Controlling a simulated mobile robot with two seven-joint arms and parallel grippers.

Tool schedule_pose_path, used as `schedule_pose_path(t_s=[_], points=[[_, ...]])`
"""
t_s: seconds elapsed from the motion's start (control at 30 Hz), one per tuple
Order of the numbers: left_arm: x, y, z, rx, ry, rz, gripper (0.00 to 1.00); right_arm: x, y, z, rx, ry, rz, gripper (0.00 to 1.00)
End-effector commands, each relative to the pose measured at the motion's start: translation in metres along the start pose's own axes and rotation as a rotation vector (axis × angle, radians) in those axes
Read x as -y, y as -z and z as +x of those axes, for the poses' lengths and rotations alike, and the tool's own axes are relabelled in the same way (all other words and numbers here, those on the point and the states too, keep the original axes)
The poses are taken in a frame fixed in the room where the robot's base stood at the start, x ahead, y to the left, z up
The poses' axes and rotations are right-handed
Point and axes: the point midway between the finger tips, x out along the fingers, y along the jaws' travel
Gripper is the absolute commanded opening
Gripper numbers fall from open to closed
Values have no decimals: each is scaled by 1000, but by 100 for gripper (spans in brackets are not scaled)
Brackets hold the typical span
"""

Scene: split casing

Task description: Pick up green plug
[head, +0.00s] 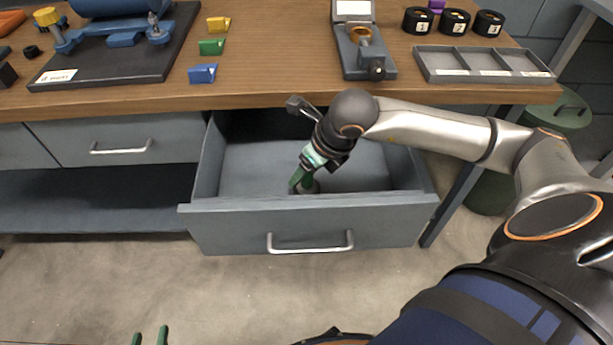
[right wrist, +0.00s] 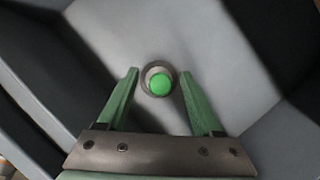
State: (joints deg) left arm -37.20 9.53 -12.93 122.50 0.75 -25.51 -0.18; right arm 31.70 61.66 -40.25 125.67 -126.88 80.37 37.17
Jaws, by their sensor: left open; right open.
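The green plug (right wrist: 160,85) lies in the open drawer (head: 312,222), its round green top ringed by a dark grey collar in the right wrist view. My right gripper (right wrist: 157,95) is open, its two green fingers on either side of the plug without visible contact. In the head view my right gripper (head: 301,180) reaches down inside the drawer, and a small grey part of the plug (head: 312,187) shows beside the fingers. My left gripper (head: 150,336) is open and empty at the bottom left edge of the head view.
The drawer walls surround my right gripper, and the wooden bench top (head: 280,92) overhangs behind it. On the bench are coloured wedges (head: 212,47), a grey compartment tray (head: 484,64) and several black round pieces (head: 454,21). The rest of the drawer floor looks clear.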

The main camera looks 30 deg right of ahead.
Motion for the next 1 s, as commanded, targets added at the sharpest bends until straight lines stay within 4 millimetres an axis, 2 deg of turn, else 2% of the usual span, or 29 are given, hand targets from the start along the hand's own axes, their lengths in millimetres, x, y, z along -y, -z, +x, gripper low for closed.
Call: schedule_pose_path(t_s=[0.23, 0.83, 1.0], points=[[0, 2, 0, -8, 0, 3, 50, 0, 0, 3, 0, 1, -1, 67], [0, 1, 0, -4, 0, 2, 50, 0, 0, 2, 0, 1, 0, 1], [0, 1, 0, -4, 0, 2, 50, 0, 0, 2, 0, 1, 0, 0]])
